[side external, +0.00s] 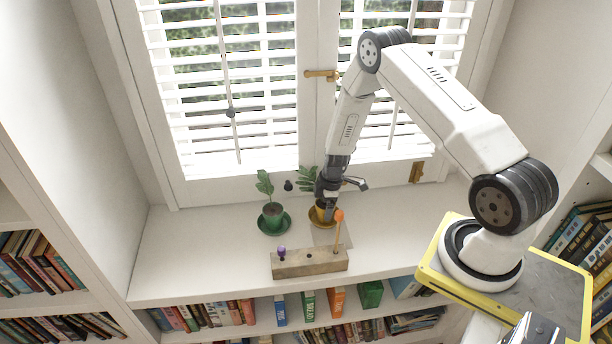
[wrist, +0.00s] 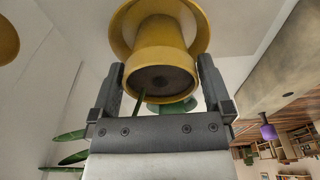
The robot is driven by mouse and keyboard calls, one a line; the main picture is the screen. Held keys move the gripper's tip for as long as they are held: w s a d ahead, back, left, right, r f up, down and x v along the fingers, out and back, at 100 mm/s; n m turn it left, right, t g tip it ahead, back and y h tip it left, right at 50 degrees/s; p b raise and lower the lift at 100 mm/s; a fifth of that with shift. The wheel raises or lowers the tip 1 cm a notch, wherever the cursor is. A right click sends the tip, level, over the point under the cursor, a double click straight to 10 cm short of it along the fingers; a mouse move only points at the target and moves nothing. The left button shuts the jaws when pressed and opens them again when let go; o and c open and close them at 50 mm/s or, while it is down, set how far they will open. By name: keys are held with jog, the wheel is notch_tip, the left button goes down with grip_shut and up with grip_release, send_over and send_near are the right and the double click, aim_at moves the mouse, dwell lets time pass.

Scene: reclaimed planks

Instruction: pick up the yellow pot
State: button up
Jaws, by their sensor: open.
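The yellow pot (side external: 320,214) stands on a yellow saucer on the white sill, partly hidden by my gripper (side external: 326,194). In the wrist view the yellow pot (wrist: 165,43) fills the top middle, with dark soil in its mouth and the wider saucer (wrist: 205,27) behind it. My gripper (wrist: 160,78) is open, with one finger at each side of the pot's rim in that view. I cannot tell whether either finger touches it. Green leaves (side external: 306,178) show just left of my gripper in the side view.
A green pot (side external: 272,210) with a plant stands on a green saucer to the left. A wooden block (side external: 309,263) in front holds a purple-topped piece (side external: 281,251) and a tall orange-topped one (side external: 339,216). The sill's left part is clear. Window shutters (side external: 230,95) rise behind.

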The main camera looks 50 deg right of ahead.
jog(key=c, duration=1.3)
jog(key=shift+r, duration=0.2)
jog(key=shift+w+r, duration=0.1)
jog(key=shift+r, duration=0.7)
jog(key=s+r, duration=0.1)
jog(key=r, duration=0.1)
jog(key=s+a+r, duration=0.1)
jog(key=s+r, duration=0.2)
jog(key=r, duration=0.1)
jog(key=shift+s+a+r, duration=0.2)
jog(key=shift+s+r, duration=0.1)
jog(key=shift+r, duration=0.1)
jog(key=s+a+r, duration=0.3)
jog(key=s+r, duration=0.1)
jog(key=s, duration=0.5)
jog(key=shift+w+r, duration=0.1)
jog(key=shift+r, duration=0.15)
jog(key=shift+r, duration=1.35)
